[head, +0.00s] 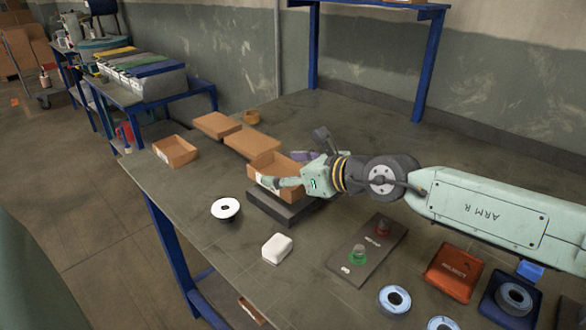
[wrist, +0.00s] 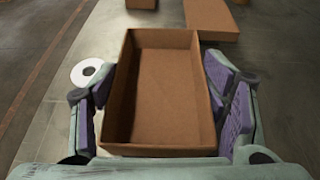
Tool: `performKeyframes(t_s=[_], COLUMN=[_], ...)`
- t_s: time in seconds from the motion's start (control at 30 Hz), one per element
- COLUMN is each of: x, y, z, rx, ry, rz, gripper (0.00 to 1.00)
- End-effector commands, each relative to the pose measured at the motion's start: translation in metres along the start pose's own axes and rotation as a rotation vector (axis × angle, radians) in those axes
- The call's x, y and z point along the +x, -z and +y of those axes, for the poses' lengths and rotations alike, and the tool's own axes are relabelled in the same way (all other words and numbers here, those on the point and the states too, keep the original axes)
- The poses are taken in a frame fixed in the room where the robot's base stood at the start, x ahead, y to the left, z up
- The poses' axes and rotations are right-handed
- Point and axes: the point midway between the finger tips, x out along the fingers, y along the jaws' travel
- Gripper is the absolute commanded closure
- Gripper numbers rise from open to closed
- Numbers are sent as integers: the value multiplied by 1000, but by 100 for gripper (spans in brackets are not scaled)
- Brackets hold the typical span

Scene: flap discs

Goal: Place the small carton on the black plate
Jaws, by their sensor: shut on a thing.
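The small carton (head: 266,171), an open, empty brown cardboard box, is between the fingers of my gripper (head: 284,170). In the wrist view the carton (wrist: 160,95) fills the middle, with purple finger pads along its left and right walls. My gripper (wrist: 155,85) is shut on it. The black plate (head: 284,208) is a thick dark slab directly under the carton in the head view. The carton looks level, on or just above the plate; I cannot tell whether they touch. The gripper hides part of the plate's right side.
Brown cartons (head: 175,151), (head: 217,125), (head: 252,143) sit behind and left. A white disc (head: 225,208) and white box (head: 277,249) are near the front edge. A grey button panel (head: 368,250), orange box (head: 453,271) and blue-grey discs (head: 394,300) lie right. The table's back is clear.

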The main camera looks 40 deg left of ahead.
Motion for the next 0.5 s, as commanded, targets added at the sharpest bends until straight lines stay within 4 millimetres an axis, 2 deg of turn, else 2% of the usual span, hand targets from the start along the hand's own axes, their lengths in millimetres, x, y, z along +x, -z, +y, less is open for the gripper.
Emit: performKeyframes(t_s=[0.07,0.27,0.5], x=[3,9,21], y=[-3,-3,28], z=[-11,-27,-26], rx=[2,2,2], ry=[-1,-1,-2], rz=[-2,-1,1], gripper=[60,60,60])
